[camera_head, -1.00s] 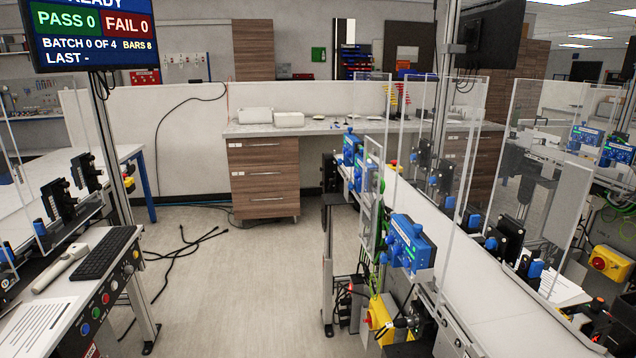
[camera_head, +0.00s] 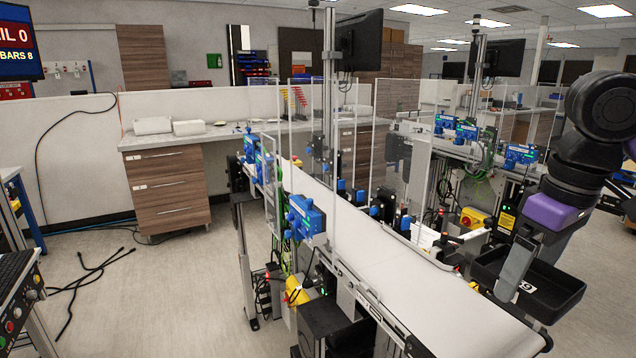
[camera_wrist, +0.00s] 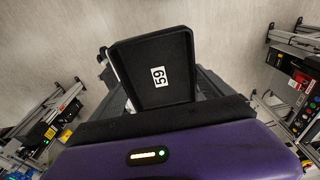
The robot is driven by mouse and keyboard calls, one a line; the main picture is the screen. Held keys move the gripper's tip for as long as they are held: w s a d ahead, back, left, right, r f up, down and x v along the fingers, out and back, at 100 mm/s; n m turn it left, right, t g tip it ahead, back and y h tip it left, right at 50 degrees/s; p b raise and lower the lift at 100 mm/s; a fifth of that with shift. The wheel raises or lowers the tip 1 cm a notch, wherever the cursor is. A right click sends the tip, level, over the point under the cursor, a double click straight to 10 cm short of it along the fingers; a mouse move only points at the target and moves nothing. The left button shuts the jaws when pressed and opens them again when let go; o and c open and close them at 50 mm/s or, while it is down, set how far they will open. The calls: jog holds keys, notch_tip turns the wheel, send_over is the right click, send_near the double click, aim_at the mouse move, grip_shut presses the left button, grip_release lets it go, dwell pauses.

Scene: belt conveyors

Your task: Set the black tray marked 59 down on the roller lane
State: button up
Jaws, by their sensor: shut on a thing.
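The black tray (camera_head: 556,293) marked 59 hangs from my gripper (camera_head: 514,270) at the right of the head view. It is shallow, and a light gripper finger covers part of its near side. In the wrist view the same tray (camera_wrist: 136,60) lies beyond the purple gripper body, with its white 59 label facing the camera. My gripper is shut on the tray's edge. The tray is off the floor, to the right of the near end of the white belt. I cannot make out a roller lane in either view.
A white belt conveyor (camera_head: 385,262) runs from the lower right towards the back, with clear guards (camera_head: 345,170) and blue devices (camera_head: 305,216) along it. A second conveyor station (camera_head: 470,150) stands behind. A yellow box (camera_head: 473,217) is near the tray. Open floor (camera_head: 160,290) lies left.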

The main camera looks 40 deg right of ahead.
jog(key=w+a+f+n, duration=0.1)
jog(key=w+a+f, duration=0.9)
jog(key=f, duration=0.2)
jog(key=w+a+f, duration=0.9)
jog(key=w+f, duration=0.2)
jog(key=f, duration=0.1)
jog(key=w+a+f+n, duration=0.1)
jog(key=a+f+n, duration=0.1)
jog(key=a+f, duration=0.85)
notch_tip(320, 180, down, 8)
jog(key=s+a, duration=0.1)
jog(key=s, duration=0.1)
jog(key=shift+s+a+f, duration=0.2)
jog(key=shift+s+a, duration=0.05)
jog(key=shift+a, duration=0.15)
